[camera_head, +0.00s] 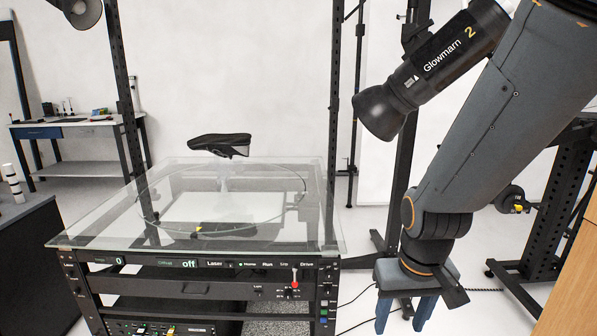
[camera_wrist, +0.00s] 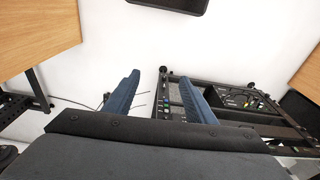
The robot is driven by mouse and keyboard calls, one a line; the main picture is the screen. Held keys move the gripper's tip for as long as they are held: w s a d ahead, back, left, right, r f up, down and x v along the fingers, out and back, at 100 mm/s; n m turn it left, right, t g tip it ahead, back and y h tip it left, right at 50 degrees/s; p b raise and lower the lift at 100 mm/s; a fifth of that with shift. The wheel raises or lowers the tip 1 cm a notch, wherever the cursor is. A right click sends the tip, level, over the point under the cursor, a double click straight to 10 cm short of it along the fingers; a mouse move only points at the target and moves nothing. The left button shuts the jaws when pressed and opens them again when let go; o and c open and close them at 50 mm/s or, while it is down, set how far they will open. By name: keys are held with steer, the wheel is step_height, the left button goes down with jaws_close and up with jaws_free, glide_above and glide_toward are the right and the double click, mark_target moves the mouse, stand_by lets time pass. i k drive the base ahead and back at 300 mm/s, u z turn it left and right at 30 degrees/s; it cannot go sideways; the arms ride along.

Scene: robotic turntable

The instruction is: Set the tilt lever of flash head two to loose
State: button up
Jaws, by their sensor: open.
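Flash head two (camera_head: 432,68) is a black cylinder marked "Glowmarn 2" at the upper right of the head view. It is tilted, its wide front end pointing down to the left. A dark bracket joins it to a black upright stand behind it. I cannot make out its tilt lever or the lever's setting. My gripper (camera_head: 405,315) hangs low at the right of the turntable, well below the flash head, with its blue fingers pointing down. In the wrist view my gripper (camera_wrist: 158,92) shows its two fingers apart with nothing between them.
The turntable rig (camera_head: 190,250) has a glass top bearing a black bicycle saddle (camera_head: 220,145) and a front control panel reading "off". My arm passes just right of the flash head. Another stand (camera_head: 560,190) is at the right, beside a wooden surface (camera_head: 575,270). Cables lie on the floor.

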mark_target(407, 39)
steer(key=z, duration=1.95)
steer(key=k, duration=0.65)
steer(key=u, duration=0.8)
